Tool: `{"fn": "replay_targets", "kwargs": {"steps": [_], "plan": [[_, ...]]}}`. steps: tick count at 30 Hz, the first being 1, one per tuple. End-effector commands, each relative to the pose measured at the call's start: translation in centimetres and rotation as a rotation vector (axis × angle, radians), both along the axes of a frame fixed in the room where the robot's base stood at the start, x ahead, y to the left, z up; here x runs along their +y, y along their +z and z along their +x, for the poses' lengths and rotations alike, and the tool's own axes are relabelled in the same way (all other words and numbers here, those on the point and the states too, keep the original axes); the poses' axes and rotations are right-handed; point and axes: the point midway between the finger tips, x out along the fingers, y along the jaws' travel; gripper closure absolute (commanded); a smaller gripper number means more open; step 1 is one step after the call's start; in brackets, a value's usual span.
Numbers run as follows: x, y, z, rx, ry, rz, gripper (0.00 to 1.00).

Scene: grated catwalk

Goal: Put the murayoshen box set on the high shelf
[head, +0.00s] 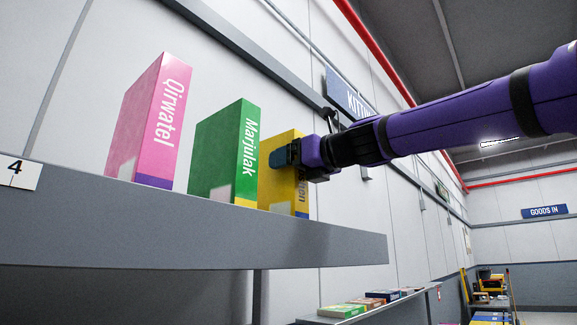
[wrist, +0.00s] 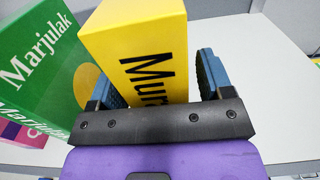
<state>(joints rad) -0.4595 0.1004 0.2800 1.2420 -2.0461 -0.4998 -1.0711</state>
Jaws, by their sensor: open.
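The yellow murayoshen box set (head: 277,182) stands upright on the high shelf (head: 200,228), at the right end of a row of boxes. In the wrist view its yellow spine (wrist: 140,50) shows the letters "Mur"; the rest of the name is hidden. My gripper (head: 290,157) is at the box in the head view and covers part of it. In the wrist view my gripper (wrist: 160,85) is open, with one blue finger on each side of the box. A gap shows between the box and the right finger; the left finger is close to the box.
A green Marjulak box (head: 225,150) stands just left of the yellow box, close to my left finger. A pink Qirwatel box (head: 150,120) stands further left. The shelf right of the yellow box is clear. A lower shelf (head: 345,318) holds several flat boxes.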

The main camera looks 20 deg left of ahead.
Motion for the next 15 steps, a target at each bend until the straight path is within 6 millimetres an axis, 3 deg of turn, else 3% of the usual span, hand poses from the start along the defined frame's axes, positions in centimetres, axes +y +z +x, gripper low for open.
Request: {"fn": "replay_targets", "kwargs": {"steps": [15], "plan": [[-8.5, 0.1, -3.5, -0.002, -0.003, -0.001, 0.27]]}}
